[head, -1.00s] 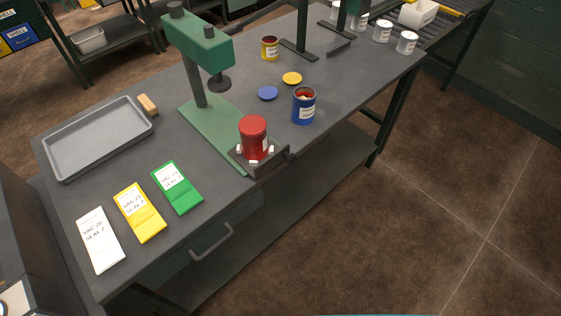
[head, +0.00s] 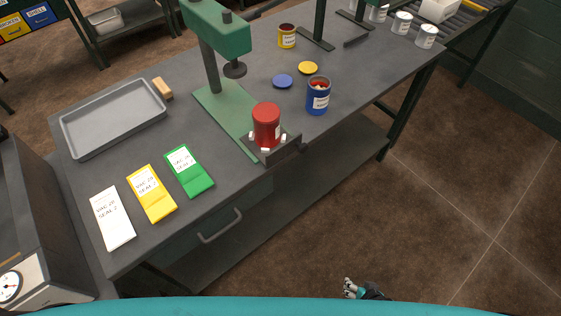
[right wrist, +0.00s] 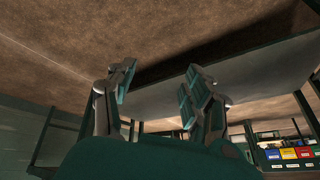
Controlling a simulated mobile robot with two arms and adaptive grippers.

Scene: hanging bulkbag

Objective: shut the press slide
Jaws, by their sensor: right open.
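The green press (head: 215,40) stands on the grey workbench with its round plunger (head: 235,69) raised. Its dark slide (head: 272,150) sits at the front end of the green base plate (head: 228,110), out from under the plunger at the bench's front edge. A red can (head: 266,125) stands upright in the slide, among small pale blocks. My right gripper (head: 350,289) shows at the bottom of the head view, over the floor, well apart from the slide. In the right wrist view its two fingers (right wrist: 158,90) are spread with nothing between them. My left gripper is out of view.
A blue can (head: 318,97) stands right of the slide, with blue and yellow lids behind. Green, yellow and white packets (head: 113,218) and a grey tray (head: 112,120) lie left. A drawer handle (head: 220,226) juts out below. Floor (head: 450,220) in front is clear.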

